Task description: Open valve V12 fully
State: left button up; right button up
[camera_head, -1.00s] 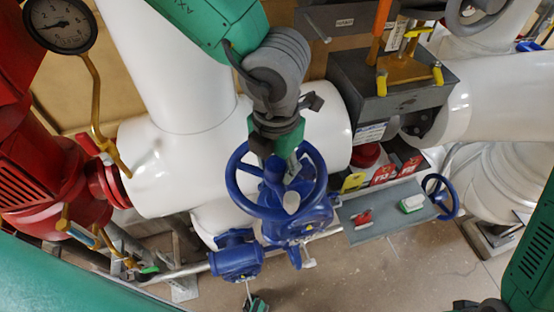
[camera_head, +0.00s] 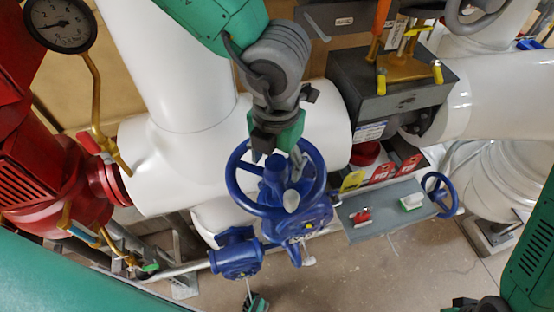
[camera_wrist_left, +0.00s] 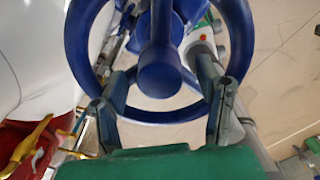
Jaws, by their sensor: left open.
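A large blue handwheel (camera_head: 236,185) sits on a blue valve body (camera_head: 236,260) below the white pipework; no V12 label is legible. It also shows in the wrist view (camera_wrist_left: 78,50), with its hub and spokes in the middle. My left gripper (camera_head: 277,158) is open, above the far part of the wheel. In the wrist view, the fingers of my left gripper (camera_wrist_left: 168,98) stand apart on either side of the hub, with the near rim crossing between them. Whether a finger touches the rim cannot be told.
A grey tray (camera_head: 374,229) with small red and white items is right of the valve, beside a smaller blue handwheel (camera_head: 427,181). A pressure gauge (camera_head: 60,24) and red equipment (camera_head: 65,185) stand left. A grey box (camera_head: 400,101) is above right. Floor shows below.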

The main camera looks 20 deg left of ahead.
pick_arm(q)
jog(key=shift+r, duration=2.8)
jog(key=shift+r, duration=0.1)
notch_tip(320, 180, up, 6)
jog(key=shift+f, duration=0.1)
